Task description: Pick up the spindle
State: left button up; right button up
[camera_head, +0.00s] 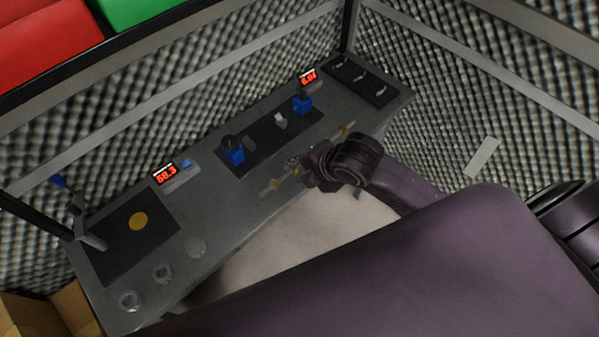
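A thin rod with yellow bands (275,184), which looks like the spindle, lies slantwise along the front edge of the grey console. Its other yellow-banded end shows beyond my wrist at upper right. My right gripper (297,165) is over the middle of this rod, with its wrist to the right. The fingers are small and dark, and the wrist hides part of the rod. I cannot tell whether they are open or closed on it. My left gripper is out of view.
The console (215,225) carries blue fixtures (235,155), red number displays (165,174), a dark panel with a yellow disc (139,221), and clear round pieces (162,272) at front left. Foam walls stand behind. A cardboard box (35,315) is at lower left.

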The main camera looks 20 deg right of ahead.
aim_at(343, 129)
jog(key=z, duration=1.05)
